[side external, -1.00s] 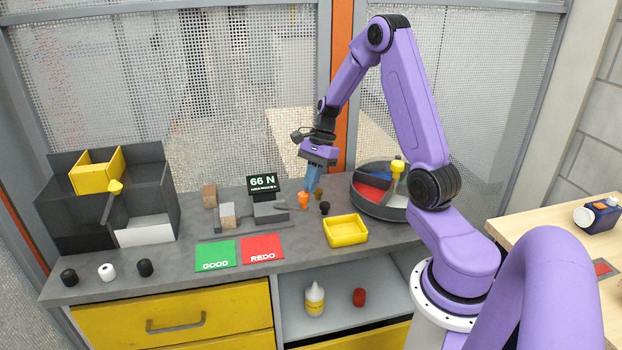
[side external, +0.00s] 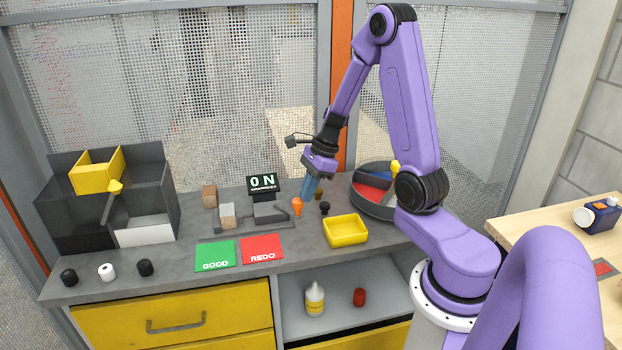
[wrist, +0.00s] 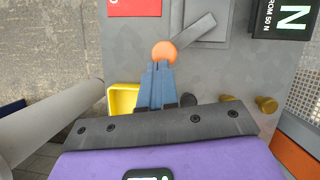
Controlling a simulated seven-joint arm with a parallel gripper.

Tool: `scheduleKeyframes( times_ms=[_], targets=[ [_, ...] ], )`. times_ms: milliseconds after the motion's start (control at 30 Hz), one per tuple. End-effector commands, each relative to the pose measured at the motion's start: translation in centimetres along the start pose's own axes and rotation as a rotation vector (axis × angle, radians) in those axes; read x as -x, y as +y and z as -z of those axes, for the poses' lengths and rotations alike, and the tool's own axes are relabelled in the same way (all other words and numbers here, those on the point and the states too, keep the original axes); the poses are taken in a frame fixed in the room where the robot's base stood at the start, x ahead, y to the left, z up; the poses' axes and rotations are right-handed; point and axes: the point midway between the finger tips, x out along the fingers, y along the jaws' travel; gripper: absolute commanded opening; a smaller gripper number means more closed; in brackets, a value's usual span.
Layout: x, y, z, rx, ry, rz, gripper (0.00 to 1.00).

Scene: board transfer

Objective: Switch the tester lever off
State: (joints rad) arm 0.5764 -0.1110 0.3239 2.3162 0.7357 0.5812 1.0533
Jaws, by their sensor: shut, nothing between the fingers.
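The tester (side external: 268,212) is a grey device on the bench, and its black display (side external: 263,184) reads 0 N. Its lever ends in an orange knob (side external: 297,206) at the tester's right; the grey lever arm (wrist: 195,31) shows in the wrist view. My gripper (side external: 307,200) has blue fingers, shut and empty, just right of the knob. In the wrist view the fingertips (wrist: 161,67) are right against or just short of the orange knob (wrist: 164,52); I cannot tell if they touch. Part of the display (wrist: 288,18) also shows there.
A yellow tray (side external: 346,243), small dark knobs (side external: 324,208) and a round divided bin (side external: 372,207) lie near my gripper. Green GOOD (side external: 216,264) and red REDO (side external: 262,255) mats lie in front of the tester. A light block (side external: 227,216) sits at the tester's left.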

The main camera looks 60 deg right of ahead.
Motion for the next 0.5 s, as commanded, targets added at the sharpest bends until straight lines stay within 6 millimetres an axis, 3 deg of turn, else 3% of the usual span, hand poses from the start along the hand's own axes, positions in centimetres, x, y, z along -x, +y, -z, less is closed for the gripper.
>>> scheduleKeyframes(
  times_ms=[500],
  targets=[
    [-0.8, 1.2, -1.9, 0.003, 0.000, -0.003, 0.00]
  ],
)
